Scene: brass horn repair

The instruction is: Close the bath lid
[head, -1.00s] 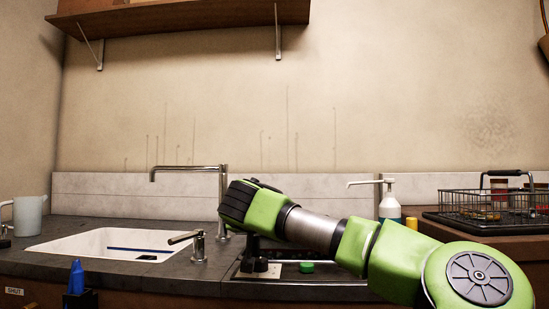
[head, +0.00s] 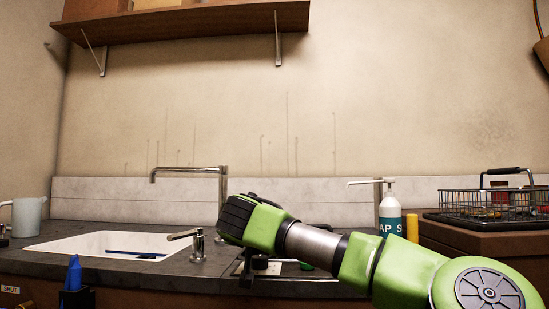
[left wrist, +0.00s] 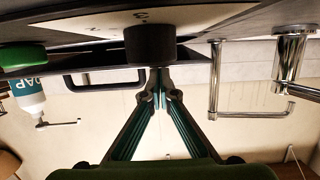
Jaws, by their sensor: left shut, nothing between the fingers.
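The bath unit (head: 318,284) is a dark-framed panel set in the counter right of the sink, partly behind my arm. On its pale plate are a black knob (head: 260,263) and a green button (head: 306,266). The left wrist view shows the knob (left wrist: 150,45) large and the green button (left wrist: 20,57) at the left. A black bar handle (left wrist: 90,84) shows there behind the fingers; I cannot tell if it belongs to the lid or how far the lid is open. My left gripper (left wrist: 160,76) is shut and empty, close to the knob. My right gripper is not in view.
The white sink (head: 62,246) with a tall tap (head: 224,190) and a short tap (head: 198,246) lies left of my arm. A soap bottle (head: 390,215), a yellow cylinder (head: 412,228) and a wire basket (head: 465,205) stand right. A pitcher (head: 28,218) stands far left.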

